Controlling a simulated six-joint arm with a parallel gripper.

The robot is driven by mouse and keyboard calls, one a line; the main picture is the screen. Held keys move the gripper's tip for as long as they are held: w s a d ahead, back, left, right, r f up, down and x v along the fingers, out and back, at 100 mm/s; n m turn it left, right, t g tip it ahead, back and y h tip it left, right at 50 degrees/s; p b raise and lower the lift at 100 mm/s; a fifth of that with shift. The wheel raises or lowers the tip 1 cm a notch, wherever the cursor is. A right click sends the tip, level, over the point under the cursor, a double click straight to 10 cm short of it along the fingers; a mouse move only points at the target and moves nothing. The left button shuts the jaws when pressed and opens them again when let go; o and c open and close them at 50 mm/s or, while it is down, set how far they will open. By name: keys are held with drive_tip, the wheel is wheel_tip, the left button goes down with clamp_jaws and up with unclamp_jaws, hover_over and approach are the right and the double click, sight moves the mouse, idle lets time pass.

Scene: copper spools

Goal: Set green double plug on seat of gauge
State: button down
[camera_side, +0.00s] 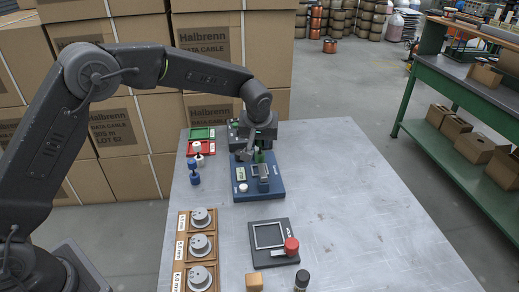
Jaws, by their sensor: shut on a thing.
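My gripper (257,148) is over the back part of the blue gauge (272,188) and is shut on the green double plug (259,157). Only a small part of the green plug shows between and below the fingers. The gauge has a small display on its left, a white round button at the front left and a grey block (263,171) in its middle. The plug is just behind and above this block; I cannot tell whether it touches the seat.
A blue double plug (193,171) and white pieces (198,158) stand left of the gauge, near a red tray (208,147) and a green tray (201,133). A wooden rack (184,226) holds grey discs at front left. A dark plate (271,236) with a red knob lies in front. The right side is clear.

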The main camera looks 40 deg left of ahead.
sight(259, 153)
drive_tip(key=shift+f, duration=1.7)
drive_tip(key=shift+f, duration=0.25)
drive_tip(key=c, duration=0.9)
unclamp_jaws()
